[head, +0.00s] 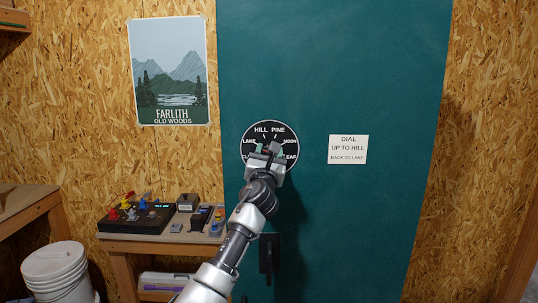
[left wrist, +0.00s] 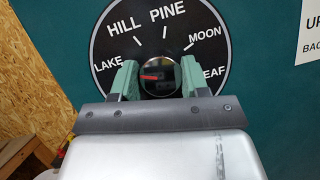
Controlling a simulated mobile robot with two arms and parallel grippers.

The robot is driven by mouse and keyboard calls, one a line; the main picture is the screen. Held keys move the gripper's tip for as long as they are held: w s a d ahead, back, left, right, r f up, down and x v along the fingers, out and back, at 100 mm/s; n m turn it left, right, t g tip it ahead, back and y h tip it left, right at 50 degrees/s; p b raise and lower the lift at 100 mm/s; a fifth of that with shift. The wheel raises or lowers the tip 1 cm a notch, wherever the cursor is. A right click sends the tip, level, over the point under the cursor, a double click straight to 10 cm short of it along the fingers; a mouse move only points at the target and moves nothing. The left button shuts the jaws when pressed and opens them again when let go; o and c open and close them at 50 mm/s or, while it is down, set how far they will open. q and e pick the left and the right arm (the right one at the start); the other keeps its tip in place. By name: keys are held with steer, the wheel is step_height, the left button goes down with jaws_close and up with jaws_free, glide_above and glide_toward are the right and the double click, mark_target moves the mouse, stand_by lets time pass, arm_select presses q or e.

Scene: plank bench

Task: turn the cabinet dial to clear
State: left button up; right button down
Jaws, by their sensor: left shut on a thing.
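The dial is a round black plate (head: 270,128) with white words on the teal cabinet door. HILL, PINE, LAKE and MOON can be read. A word ending in EAF is at the lower right, and one starting with CL is partly hidden at the lower left. My left gripper (head: 269,152) covers the dial's middle. In the left wrist view its green fingers (left wrist: 160,80) are shut on the round dark knob (left wrist: 160,68), one on each side. A red mark on the knob points left, a little below the LAKE tick. My right gripper is not in view.
A white note (head: 348,149) reads "DIAL UP TO HILL, BACK TO LAKE". A dark door handle (head: 266,258) is below the dial. A white bucket (head: 55,268) stands at lower left.

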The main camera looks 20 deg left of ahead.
arm_select(q)
steer(key=shift+d+n+g+y+b, duration=0.1)
steer(key=shift+n+g+y+b, duration=0.35)
steer(key=shift+n+y+b, duration=1.05)
steer(key=shift+n+g+y+b, duration=0.55)
steer(key=shift+n+b, duration=1.1)
steer(key=shift+n, duration=1.25)
steer(key=shift+d+n+g+y+b, duration=0.1)
steer(key=shift+n+g+y+b, duration=0.2)
steer(key=shift+n+y+b, duration=1.25)
steer(key=shift+n, duration=0.85)
steer(key=o, duration=0.9)
